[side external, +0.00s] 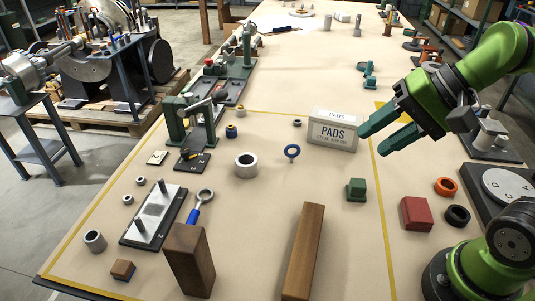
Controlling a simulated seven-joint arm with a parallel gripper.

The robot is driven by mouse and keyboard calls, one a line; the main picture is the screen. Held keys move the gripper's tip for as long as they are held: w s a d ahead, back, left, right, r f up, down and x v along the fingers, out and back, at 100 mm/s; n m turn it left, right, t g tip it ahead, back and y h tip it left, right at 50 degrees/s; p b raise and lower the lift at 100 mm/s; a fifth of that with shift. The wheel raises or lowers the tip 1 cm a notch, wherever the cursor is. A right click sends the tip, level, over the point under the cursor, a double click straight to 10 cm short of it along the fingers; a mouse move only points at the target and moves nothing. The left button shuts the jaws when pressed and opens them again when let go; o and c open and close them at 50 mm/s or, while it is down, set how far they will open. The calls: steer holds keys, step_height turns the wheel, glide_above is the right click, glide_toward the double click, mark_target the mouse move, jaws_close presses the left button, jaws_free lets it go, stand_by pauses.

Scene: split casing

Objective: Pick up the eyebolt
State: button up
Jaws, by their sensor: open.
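The PADS box (333,132) stands between my gripper and the blue ring. A grey collar (246,165) is left of the ring. Table around the ring is clear.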

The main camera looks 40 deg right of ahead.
steer(key=a+r+m+g+y, duration=0.2)
steer(key=a+r+m+y, duration=0.6)
steer(key=a+r, duration=0.35)
steer(key=w+a+r+m+g+y, duration=0.3)
steer(key=r+m+y, duration=0.25)
steer(key=r, duration=0.65)
steer(key=m+g+h, duration=0.1)
steer(key=m+h, duration=0.1)
steer(key=h, duration=1.6)
glide_above(292, 147)
step_height(292, 147, down, 33)
steer(key=f, duration=1.1)
steer(key=shift+s+d+f, duration=0.15)
steer(key=shift+d+f, duration=0.1)
steer(key=shift+w+f, duration=0.15)
steer(key=shift+f, duration=1.25)
steer(key=shift+w+f, duration=0.15)
steer(key=shift+f, duration=1.25)
steer(key=shift+r, duration=0.1)
jaws_close()
